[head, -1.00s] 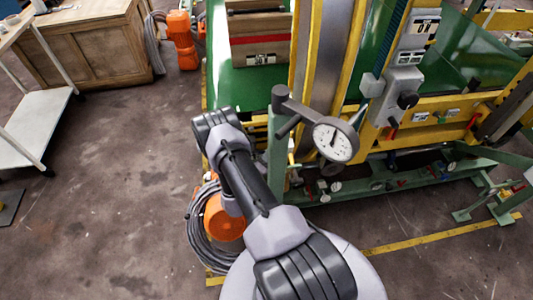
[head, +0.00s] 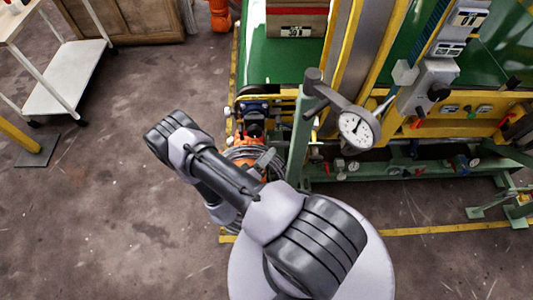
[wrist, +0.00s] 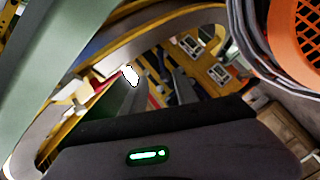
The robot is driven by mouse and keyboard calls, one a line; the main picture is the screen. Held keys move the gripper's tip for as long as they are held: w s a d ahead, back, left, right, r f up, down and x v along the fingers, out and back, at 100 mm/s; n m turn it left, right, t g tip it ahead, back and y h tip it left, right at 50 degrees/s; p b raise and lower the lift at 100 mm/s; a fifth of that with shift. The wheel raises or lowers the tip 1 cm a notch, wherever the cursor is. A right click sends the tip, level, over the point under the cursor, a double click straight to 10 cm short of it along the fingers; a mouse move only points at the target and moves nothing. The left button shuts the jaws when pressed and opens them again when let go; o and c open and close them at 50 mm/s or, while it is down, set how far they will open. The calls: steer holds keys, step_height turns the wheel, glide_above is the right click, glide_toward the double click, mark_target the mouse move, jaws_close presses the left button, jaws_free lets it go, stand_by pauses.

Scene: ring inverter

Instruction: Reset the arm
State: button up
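My arm (head: 235,180) is bent in the head view, with its elbow at the left, out over the floor. Yellow machine parts show behind the fingers.
The green and yellow machine fills the upper right, with a green post (head: 299,140) and a dial gauge (head: 357,128) near my arm. Cable coils (wrist: 245,45) and an orange grilled part (wrist: 296,40) are close in the wrist view. Open floor lies left, before a white cart (head: 66,78).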

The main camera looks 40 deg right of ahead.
steer(key=shift+a, duration=0.1)
stand_by(0.3)
steer(key=w+a+r+m+t+y, duration=0.1)
steer(key=w+a+r+m+y, duration=0.2)
steer(key=w+r, duration=0.35)
steer(key=w+a+r+m+t+y, duration=0.15)
steer(key=w+a+r+y, duration=0.25)
steer(key=w, duration=0.6)
steer(key=w+a+r+t+y, duration=0.1)
steer(key=a+r+y, duration=0.25)
steer(key=r, duration=0.35)
steer(key=w+a+r+y, duration=0.2)
steer(key=a+r, duration=0.3)
steer(key=r, duration=0.2)
steer(key=s+a+r+n+y, duration=0.1)
steer(key=s+a+r+y, duration=0.25)
steer(key=s+r, duration=0.4)
steer(key=s+a+r+n+y, duration=0.1)
steer(key=s+a+r+y, duration=0.1)
steer(key=s+a+r, duration=0.45)
steer(key=s+d+r+n+g, duration=0.1)
steer(key=s+d+r+g, duration=0.1)
steer(key=s, duration=1.3)
steer(key=shift+v, duration=0.75)
